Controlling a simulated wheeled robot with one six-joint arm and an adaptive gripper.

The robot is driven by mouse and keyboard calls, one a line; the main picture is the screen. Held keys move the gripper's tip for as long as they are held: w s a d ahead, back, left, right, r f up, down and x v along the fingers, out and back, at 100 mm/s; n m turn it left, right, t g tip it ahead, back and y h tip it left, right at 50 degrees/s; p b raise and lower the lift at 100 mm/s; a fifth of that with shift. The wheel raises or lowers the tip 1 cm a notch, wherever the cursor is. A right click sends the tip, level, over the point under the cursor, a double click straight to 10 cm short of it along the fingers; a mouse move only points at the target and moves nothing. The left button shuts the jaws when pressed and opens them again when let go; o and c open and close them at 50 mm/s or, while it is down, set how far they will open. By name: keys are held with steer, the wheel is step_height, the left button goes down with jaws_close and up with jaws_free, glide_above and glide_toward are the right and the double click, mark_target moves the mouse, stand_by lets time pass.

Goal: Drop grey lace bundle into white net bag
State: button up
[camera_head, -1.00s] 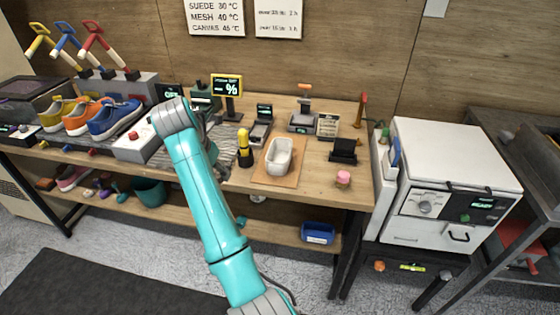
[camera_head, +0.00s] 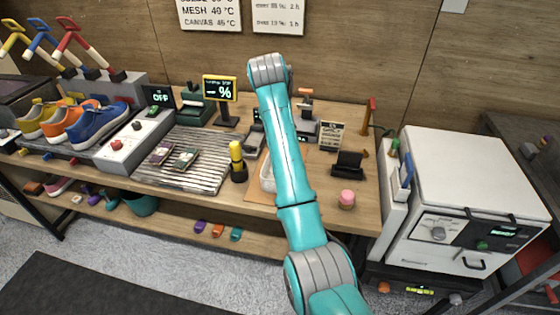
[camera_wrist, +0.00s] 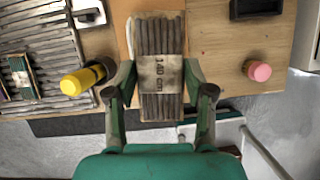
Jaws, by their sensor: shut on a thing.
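The grey lace bundle (camera_wrist: 160,35) is a flat stack of grey strands with a paper band marked 140 cm. In the wrist view my gripper (camera_wrist: 160,78) is shut on its sides, with the bundle between the two fingers. The head view hides the gripper and bundle behind my arm. A white open container (camera_head: 267,178) on a brown board shows only in part beside my arm. I cannot tell whether it is the white net bag. In the wrist view a white edge (camera_wrist: 130,34) shows beside the bundle, mostly covered by it.
A yellow-capped black bottle (camera_head: 237,163) stands left of my arm, also in the wrist view (camera_wrist: 84,79). A slatted rack (camera_head: 190,174) holds two small banded packs. A pink-topped item (camera_head: 346,199) and a black holder (camera_head: 348,164) stand right. A white oven (camera_head: 470,180) is farther right.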

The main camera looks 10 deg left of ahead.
steer(key=shift+w+d, duration=0.15)
steer(key=shift+w, duration=0.35)
steer(key=shift+f, duration=2.95)
steer(key=o, duration=1.1)
steer(key=shift+r, duration=0.1)
steer(key=v, duration=0.7)
steer(key=shift+s+r, duration=0.15)
